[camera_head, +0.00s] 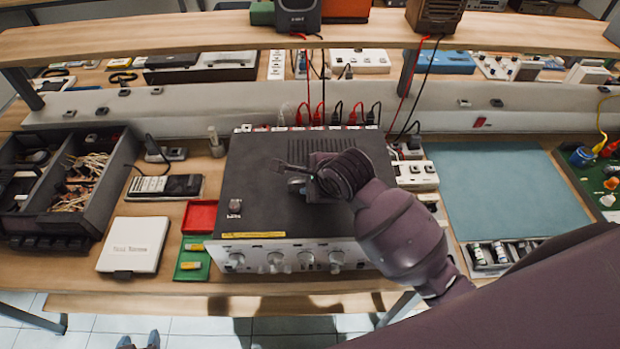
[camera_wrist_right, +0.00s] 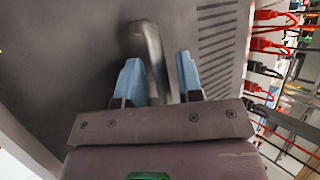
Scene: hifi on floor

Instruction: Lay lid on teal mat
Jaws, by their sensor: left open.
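The dark grey lid (camera_head: 262,170) lies on top of the hifi unit (camera_head: 300,258), with slots towards its back. The teal mat (camera_head: 510,190) lies flat and bare on the bench to the right. My right gripper (camera_head: 292,172) is over the middle of the lid. In the right wrist view its two blue fingertips (camera_wrist_right: 160,80) stand on either side of a bent grey handle (camera_wrist_right: 150,45) above the lid. I cannot tell whether both fingers touch the handle. My left gripper is not in view.
Cables (camera_head: 330,112) are plugged in behind the hifi unit. A red tray (camera_head: 200,216), a white box (camera_head: 135,245) and a dark parts bin (camera_head: 70,185) are on the left. A power strip (camera_head: 416,175) and a battery tray (camera_head: 490,258) border the mat.

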